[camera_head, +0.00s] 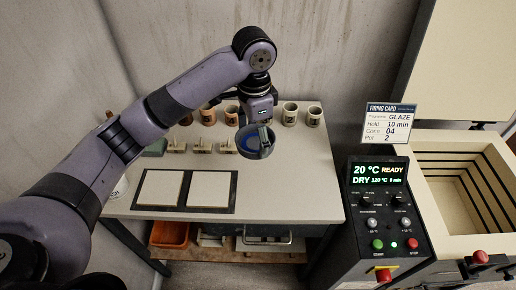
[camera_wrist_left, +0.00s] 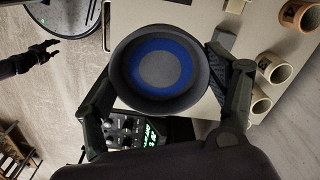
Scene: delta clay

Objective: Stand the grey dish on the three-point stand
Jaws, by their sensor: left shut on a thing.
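The grey dish (camera_head: 254,147) has a blue ring inside, which shows clearly in the left wrist view (camera_wrist_left: 160,68). My left gripper (camera_head: 264,130) is shut on the dish, with its fingers on opposite sides of the rim in the wrist view (camera_wrist_left: 160,85). The dish is held over the right part of the table. Three small pale stands stand in a row to its left: a left one (camera_head: 177,146), a middle one (camera_head: 202,146) and a right one (camera_head: 227,146). The dish is apart from them. A dark gripper, seemingly my right one (camera_wrist_left: 42,55), shows small at the wrist view's left; its jaw state is unclear.
Several mugs (camera_head: 290,114) line the table's back. Two pale square slabs (camera_head: 160,188) lie on dark boards at front left. A control box (camera_head: 380,215) and an open kiln (camera_head: 450,190) stand at right. The table front right (camera_head: 290,200) is clear.

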